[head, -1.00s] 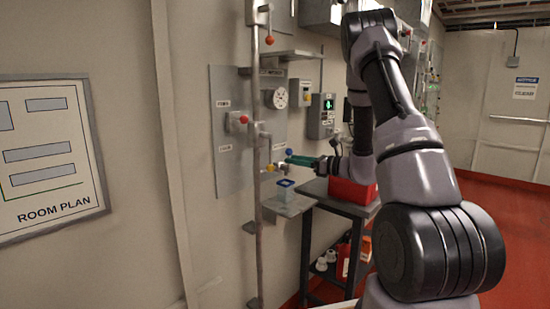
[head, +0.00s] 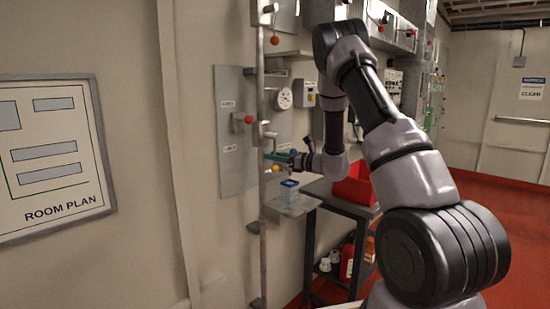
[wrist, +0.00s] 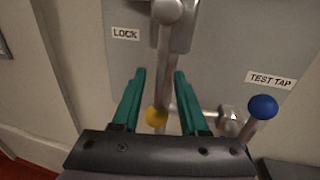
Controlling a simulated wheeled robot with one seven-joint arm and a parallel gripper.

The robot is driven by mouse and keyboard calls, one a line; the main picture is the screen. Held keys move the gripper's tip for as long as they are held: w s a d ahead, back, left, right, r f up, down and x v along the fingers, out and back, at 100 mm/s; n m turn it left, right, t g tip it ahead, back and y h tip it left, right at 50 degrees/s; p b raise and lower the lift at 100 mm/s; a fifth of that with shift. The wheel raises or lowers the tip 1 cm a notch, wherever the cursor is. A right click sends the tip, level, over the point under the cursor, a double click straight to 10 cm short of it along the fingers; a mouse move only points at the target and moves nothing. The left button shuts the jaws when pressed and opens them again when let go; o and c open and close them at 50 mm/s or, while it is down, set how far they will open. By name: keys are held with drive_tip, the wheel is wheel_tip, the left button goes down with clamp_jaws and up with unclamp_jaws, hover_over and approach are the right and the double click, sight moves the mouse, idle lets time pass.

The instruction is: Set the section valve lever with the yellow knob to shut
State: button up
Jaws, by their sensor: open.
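The section valve lever (wrist: 162,75) hangs down from its pivot, with a yellow knob (wrist: 156,117) at its lower end. In the wrist view my gripper (wrist: 160,72) is open, its green fingers one on each side of the lever. The yellow knob is low between the fingers, close to the palm, and I see gaps on both sides. In the head view my gripper (head: 276,156) is at the wall panel, just above the yellow knob (head: 275,169). The lever's pivot shows only partly at the top of the wrist view.
A blue knob (wrist: 263,106) on the test tap stands close right of my gripper. A LOCK label (wrist: 125,33) is on the panel at left. A red bin (head: 355,188) stands on the cart at right.

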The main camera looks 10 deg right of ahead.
clamp_jaws()
idle(1.4)
